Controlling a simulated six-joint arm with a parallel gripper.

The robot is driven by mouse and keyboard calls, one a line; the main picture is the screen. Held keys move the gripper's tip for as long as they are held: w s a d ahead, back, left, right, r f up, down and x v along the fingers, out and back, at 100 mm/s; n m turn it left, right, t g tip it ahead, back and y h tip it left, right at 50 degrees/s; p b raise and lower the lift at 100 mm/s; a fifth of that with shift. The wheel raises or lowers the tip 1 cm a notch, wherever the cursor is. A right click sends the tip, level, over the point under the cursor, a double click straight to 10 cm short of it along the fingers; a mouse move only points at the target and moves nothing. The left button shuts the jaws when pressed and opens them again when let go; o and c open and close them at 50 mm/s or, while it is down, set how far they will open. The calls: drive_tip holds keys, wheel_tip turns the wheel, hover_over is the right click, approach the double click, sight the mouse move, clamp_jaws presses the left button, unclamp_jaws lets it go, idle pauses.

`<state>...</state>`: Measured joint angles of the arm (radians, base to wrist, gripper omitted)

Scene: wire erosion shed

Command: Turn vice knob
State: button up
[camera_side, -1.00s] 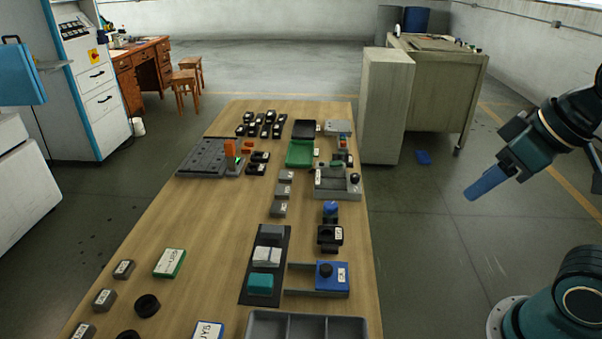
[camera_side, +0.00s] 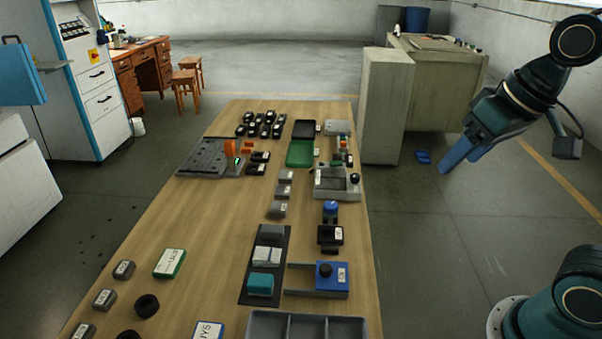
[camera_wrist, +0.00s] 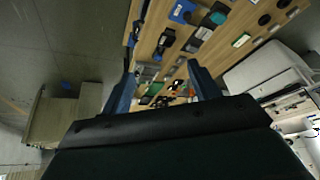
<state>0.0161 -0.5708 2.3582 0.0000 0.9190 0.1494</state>
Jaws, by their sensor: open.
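My gripper (camera_side: 447,166) is in the air to the right of the wooden bench, its blue fingers slanting down and left. It touches nothing. In the wrist view my gripper (camera_wrist: 161,69) is open, with an empty gap between the two fingers. On the bench's right side a blue block with a black round knob (camera_side: 325,270) sits at the end of a grey frame. A grey fixture with a black ball knob (camera_side: 355,179) stands farther back. I cannot tell which of these is the vice knob. The blue block also shows in the wrist view (camera_wrist: 181,11).
The wooden bench (camera_side: 200,255) carries several labelled blocks and black rings. A blue-capped piece (camera_side: 330,208) and a black block (camera_side: 330,235) stand between the two knobs. A grey divided tray (camera_side: 262,322) is at the front. A tall pale cabinet (camera_side: 386,105) stands beyond the bench.

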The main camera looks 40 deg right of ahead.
drive_tip(key=w+d+m+g, duration=0.1)
drive_tip(key=w+m, duration=0.3)
drive_tip(key=w, duration=0.5)
drive_tip(key=m+g, duration=0.4)
drive_tip(key=m, duration=0.7)
hover_over(331, 204)
wheel_tip(331, 204, down, 20)
drive_tip(key=shift+f, duration=0.25)
drive_tip(key=shift+f, duration=6.85)
drive_tip(key=shift+c, duration=0.2)
drive_tip(key=c, duration=0.9)
